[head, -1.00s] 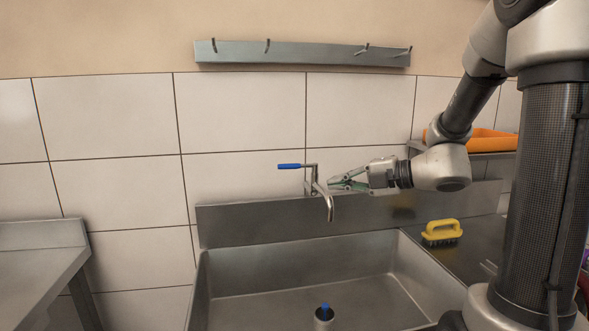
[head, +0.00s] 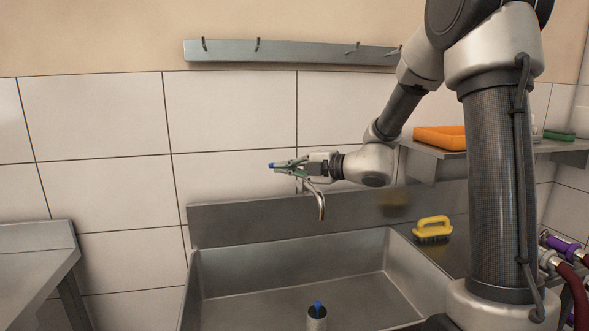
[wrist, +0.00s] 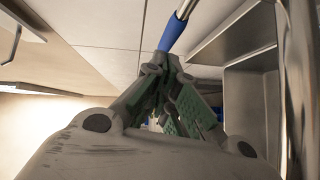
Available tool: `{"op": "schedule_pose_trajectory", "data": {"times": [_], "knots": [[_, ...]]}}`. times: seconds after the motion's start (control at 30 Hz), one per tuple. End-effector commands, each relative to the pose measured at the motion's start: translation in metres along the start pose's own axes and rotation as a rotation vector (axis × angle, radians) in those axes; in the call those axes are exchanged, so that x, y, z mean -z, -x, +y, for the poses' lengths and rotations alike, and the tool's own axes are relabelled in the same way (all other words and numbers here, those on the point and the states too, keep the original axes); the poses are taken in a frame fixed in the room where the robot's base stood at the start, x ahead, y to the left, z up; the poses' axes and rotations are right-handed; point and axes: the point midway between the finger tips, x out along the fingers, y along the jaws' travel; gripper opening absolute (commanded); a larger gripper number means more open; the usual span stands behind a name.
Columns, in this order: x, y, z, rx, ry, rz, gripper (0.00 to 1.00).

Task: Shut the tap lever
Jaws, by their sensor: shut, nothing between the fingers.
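The tap (head: 319,203) stands at the back of the steel sink with its spout curving down over the basin. Its blue lever handle (wrist: 174,32) shows just past my fingertips in the wrist view, on a thin metal rod. My gripper (head: 277,167) is shut and empty, level with the lever and above the tap body. In the wrist view my fingertips (wrist: 160,64) are together right by the lever; I cannot tell whether they touch it.
The sink basin (head: 226,277) is below, with a blue-topped upright pipe (head: 317,317) in it. A yellow brush (head: 433,228) lies on the right drainer. An orange tray (head: 440,137) sits on a wall shelf. A hook rail (head: 290,53) is above.

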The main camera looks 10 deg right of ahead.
Motion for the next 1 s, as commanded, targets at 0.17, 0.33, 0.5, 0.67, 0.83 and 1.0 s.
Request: {"op": "schedule_pose_trajectory", "data": {"times": [0.17, 0.33, 0.5, 0.67, 0.83, 1.0], "knots": [[-0.005, -0.005, 0.000, 0.001, 0.000, 0.000, 0.00], [-0.005, -0.005, 0.000, 0.001, 0.000, 0.000, 0.00], [-0.006, -0.007, 0.000, -0.001, -0.002, -0.013, 0.00], [-0.012, -0.017, 0.001, -0.010, -0.011, -0.075, 0.00], [-0.014, -0.017, 0.002, -0.011, -0.011, -0.080, 0.00], [-0.015, -0.017, 0.002, -0.012, -0.011, -0.081, 0.00]]}}
